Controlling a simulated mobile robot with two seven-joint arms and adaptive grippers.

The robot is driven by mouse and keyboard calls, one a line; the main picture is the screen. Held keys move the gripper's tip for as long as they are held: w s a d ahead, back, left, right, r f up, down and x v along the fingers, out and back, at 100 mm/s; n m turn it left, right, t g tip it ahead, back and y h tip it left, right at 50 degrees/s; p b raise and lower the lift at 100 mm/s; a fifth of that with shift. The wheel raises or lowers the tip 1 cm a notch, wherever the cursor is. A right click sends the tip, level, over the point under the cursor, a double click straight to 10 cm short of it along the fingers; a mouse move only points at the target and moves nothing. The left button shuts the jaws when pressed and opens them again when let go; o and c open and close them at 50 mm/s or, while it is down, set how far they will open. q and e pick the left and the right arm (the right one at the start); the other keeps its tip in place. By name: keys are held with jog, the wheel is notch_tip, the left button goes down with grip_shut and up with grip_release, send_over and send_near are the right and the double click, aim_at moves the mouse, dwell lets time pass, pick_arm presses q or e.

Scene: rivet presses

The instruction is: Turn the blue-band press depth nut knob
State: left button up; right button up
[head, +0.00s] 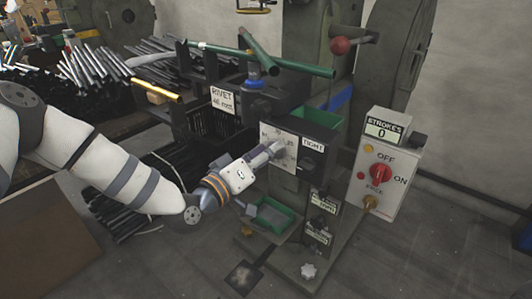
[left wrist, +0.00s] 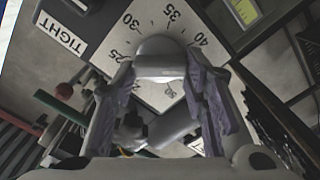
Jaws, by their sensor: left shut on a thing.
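The white dial plate (head: 283,166) faces me on the front of the press, beside a "TIGHT" label (head: 312,146). In the left wrist view the dial (left wrist: 148,18) shows numbers such as 25, 30, 35 and 40. A pale rounded knob (left wrist: 158,44) stands at its middle. My left gripper (head: 273,152) reaches the dial; in the wrist view its fingers (left wrist: 162,75) are shut on the knob from both sides. In the head view the gripper hides the knob. My right gripper is not in view.
A "STROKES 0" control box (head: 378,165) with a red switch stands right of the press. A green tray (head: 271,215) sits below the dial. Green rods (head: 262,58) and a "RIVET" sign (head: 222,99) are above left. Bare floor lies at the lower right.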

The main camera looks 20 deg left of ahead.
pick_arm(q)
jog(key=o, duration=1.2)
jog(key=shift+c, duration=0.2)
jog(key=v, duration=1.2)
